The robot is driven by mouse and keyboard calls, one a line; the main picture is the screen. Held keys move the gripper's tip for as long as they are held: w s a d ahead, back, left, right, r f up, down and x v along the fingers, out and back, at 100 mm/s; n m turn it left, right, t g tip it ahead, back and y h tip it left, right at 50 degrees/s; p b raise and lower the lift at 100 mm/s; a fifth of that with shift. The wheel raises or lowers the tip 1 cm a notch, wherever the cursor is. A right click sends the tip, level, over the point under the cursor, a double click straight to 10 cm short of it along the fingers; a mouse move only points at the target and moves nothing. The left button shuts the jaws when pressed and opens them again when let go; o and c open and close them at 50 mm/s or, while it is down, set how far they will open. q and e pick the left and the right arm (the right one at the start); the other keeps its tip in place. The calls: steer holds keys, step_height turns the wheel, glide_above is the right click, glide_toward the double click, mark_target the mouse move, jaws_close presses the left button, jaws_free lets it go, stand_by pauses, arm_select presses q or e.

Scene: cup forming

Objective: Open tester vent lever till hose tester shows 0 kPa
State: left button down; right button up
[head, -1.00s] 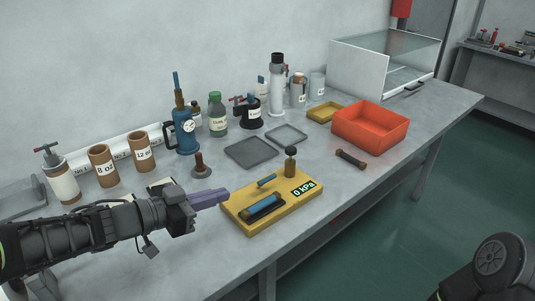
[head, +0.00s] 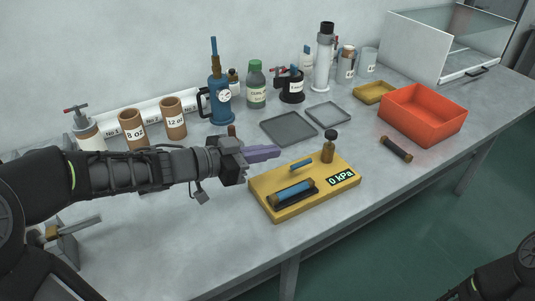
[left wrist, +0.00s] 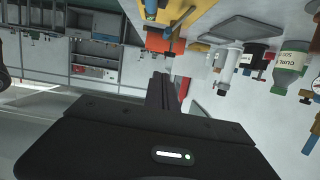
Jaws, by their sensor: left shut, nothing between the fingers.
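The hose tester is a yellow block (head: 328,190) on the bench, and its display (head: 341,178) reads 0 kPa. A blue hose piece with brown ends (head: 293,193) lies in its front cradle. The small blue vent lever (head: 301,164) is on top, behind the hose, tilted up slightly to the right. A brown post with a dark knob (head: 329,148) stands at the back. My left gripper (head: 277,152) has its purple fingers shut and empty, left of the lever, apart from it in the picture. Its dark fingers also show in the left wrist view (left wrist: 160,92). My right gripper is out of view.
An orange bin (head: 424,113) and a dark hose piece (head: 396,149) are to the tester's right. Grey trays (head: 289,128), a blue pump (head: 220,100) and bottles stand behind. Brown cups (head: 132,128) are at left. The bench front left of the tester is clear.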

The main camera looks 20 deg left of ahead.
arm_select(q)
steer(key=b, duration=0.1)
glide_above(293, 166)
steer(key=f, duration=0.2)
steer(key=shift+w+d+f, duration=0.1)
steer(key=shift+d+f, duration=0.15)
steer(key=shift+f, duration=0.05)
step_height(293, 166, down, 2)
steer(key=shift+a+f+b, duration=0.15)
steer(key=shift+f+b, duration=0.1)
steer(key=shift+b, duration=0.1)
steer(key=shift+f, duration=0.45)
